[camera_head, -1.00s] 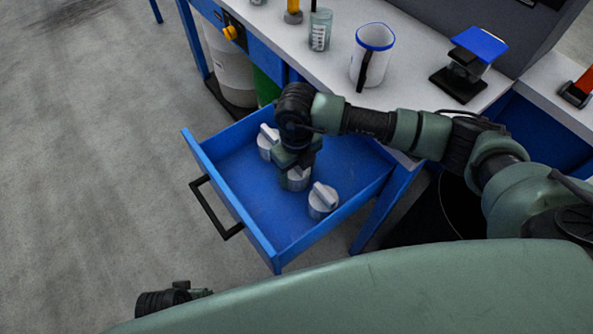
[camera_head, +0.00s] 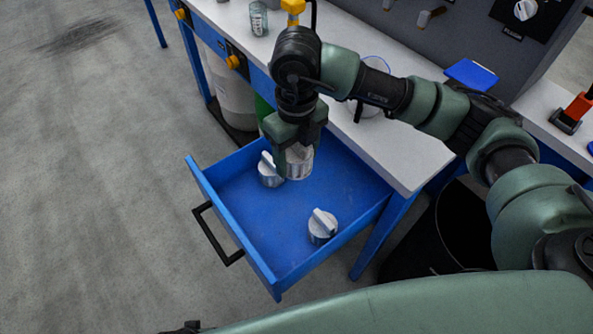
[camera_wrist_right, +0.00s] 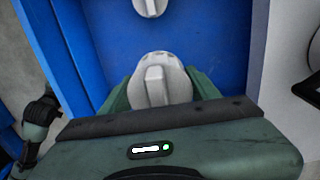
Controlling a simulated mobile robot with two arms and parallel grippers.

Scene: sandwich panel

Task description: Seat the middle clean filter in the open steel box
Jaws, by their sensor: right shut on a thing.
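My right gripper (camera_head: 297,148) is shut on the middle filter (camera_head: 300,164), a pale round cap with a raised grip bar. It holds the filter above the open blue drawer (camera_head: 262,225). In the right wrist view the held filter (camera_wrist_right: 158,84) sits between the green fingers. One more filter (camera_head: 268,170) stands in the drawer close to the held one on the left, and another filter (camera_head: 322,226) stands nearer the front right. I cannot make out the open steel box in these views. My left gripper is not clearly in view.
The white worktop (camera_head: 400,165) lies behind the drawer. On it are a glass jar (camera_head: 258,18), a mug (camera_head: 375,72) partly hidden by my arm, and a blue-topped stand (camera_head: 470,74). A grey panel with a knob (camera_head: 525,10) rises behind.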

